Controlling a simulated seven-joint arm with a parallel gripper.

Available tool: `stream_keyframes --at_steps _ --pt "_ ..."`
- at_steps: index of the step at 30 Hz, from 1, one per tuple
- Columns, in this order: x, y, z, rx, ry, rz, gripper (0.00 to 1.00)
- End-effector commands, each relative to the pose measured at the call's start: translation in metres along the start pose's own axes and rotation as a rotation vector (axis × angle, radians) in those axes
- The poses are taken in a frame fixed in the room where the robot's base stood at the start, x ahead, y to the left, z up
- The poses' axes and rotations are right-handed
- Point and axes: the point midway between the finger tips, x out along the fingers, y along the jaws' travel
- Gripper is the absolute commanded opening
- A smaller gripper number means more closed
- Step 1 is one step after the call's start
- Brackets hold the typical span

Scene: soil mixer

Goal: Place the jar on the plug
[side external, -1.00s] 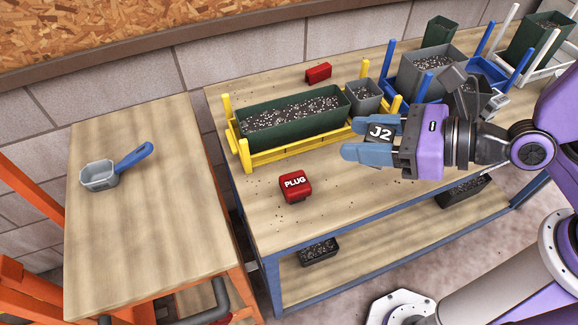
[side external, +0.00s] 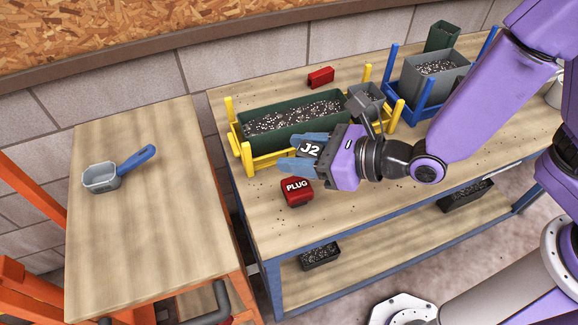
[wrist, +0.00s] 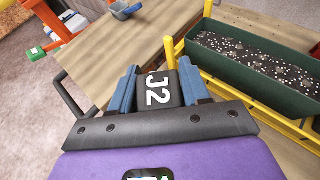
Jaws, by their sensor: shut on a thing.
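The jar is a dark block marked J2 (side external: 311,149). It also shows in the wrist view (wrist: 160,89), between two blue fingers. My gripper (side external: 308,153) is shut on the jar and holds it above the near part of the table, close to the yellow rack. The plug is a red block marked PLUG (side external: 297,192), resting on the table just below and slightly left of the jar in the side view. The jar and plug look apart there. The plug does not show in the wrist view.
A green planter of soil (side external: 290,118) sits in a yellow rack (side external: 247,158) right behind my gripper. A small red block (side external: 320,77) lies behind it. A blue rack (side external: 414,108) holds a grey pot. A grey scoop (side external: 103,177) lies on the left table.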

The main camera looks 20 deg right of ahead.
Motion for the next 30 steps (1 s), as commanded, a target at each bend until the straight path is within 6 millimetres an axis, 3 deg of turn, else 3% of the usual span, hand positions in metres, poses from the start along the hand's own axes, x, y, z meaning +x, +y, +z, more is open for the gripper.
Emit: stream_keyframes --at_steps 11,15,21,30 --pt "0.026 0.001 -0.014 0.001 0.000 -0.002 0.15" --pt "0.034 0.001 -0.029 -0.001 0.002 -0.001 0.15" --pt "0.039 0.001 -0.042 0.000 0.000 0.000 0.15" --pt "0.039 0.001 -0.043 0.001 -0.001 0.000 0.15"
